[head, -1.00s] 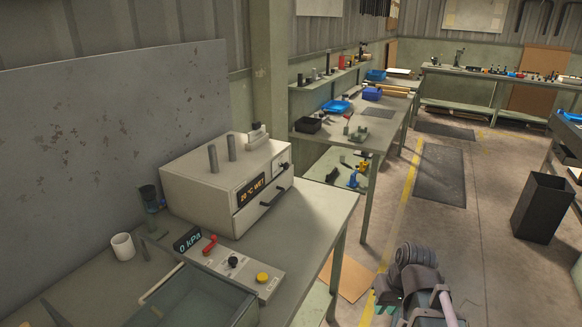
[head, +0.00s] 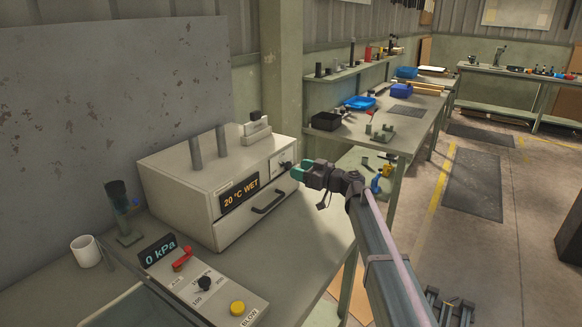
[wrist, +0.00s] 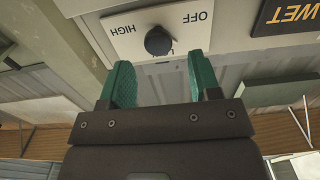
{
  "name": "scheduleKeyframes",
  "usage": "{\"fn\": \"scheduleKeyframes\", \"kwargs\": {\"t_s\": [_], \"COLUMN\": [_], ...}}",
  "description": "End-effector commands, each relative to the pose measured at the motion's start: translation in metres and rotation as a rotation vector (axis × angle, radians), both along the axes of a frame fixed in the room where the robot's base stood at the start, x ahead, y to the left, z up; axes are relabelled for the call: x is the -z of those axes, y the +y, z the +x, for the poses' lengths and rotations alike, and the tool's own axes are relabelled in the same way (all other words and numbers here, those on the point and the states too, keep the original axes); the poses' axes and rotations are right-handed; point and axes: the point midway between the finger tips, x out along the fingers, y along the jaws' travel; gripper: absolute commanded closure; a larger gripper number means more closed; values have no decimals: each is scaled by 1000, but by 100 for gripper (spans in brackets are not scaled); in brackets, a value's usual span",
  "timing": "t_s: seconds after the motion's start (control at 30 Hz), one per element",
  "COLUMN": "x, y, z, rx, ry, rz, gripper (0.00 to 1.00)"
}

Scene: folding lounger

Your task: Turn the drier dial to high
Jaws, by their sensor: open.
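The drier (head: 215,185) is a cream box on the bench, its display reading "20 °C WET". Its dial (head: 285,165) is a small black knob on a white plate at the front's right end. In the wrist view, the dial (wrist: 158,41) is upside down, with OFF and HIGH legible and a third label partly hidden by the knob. I cannot tell which mark it points to. My gripper (head: 298,172) is close in front of the dial. In the wrist view, the green fingers of my gripper (wrist: 160,78) are apart and empty, the dial lined up between them and just beyond the tips.
A drawer handle (head: 270,200) sticks out below the display. A control panel (head: 207,285) with a red lever, black knob and yellow button lies in front of the drier. A white mug (head: 86,252) stands at left. The floor at right is mostly clear.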

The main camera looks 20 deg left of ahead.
Motion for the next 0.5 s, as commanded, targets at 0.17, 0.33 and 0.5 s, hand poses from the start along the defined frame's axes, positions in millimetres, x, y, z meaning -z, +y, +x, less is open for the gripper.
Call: {"fn": "scheduleKeyframes", "kwargs": {"t_s": [0.17, 0.33, 0.5], "x": [0, 0, 0], "y": [36, 46, 46], "z": [9, 11, 10], "rx": [-1, 0, 0], "ry": [0, 0, 1], "rz": [0, -1, -1], "gripper": [43, 43, 43]}}
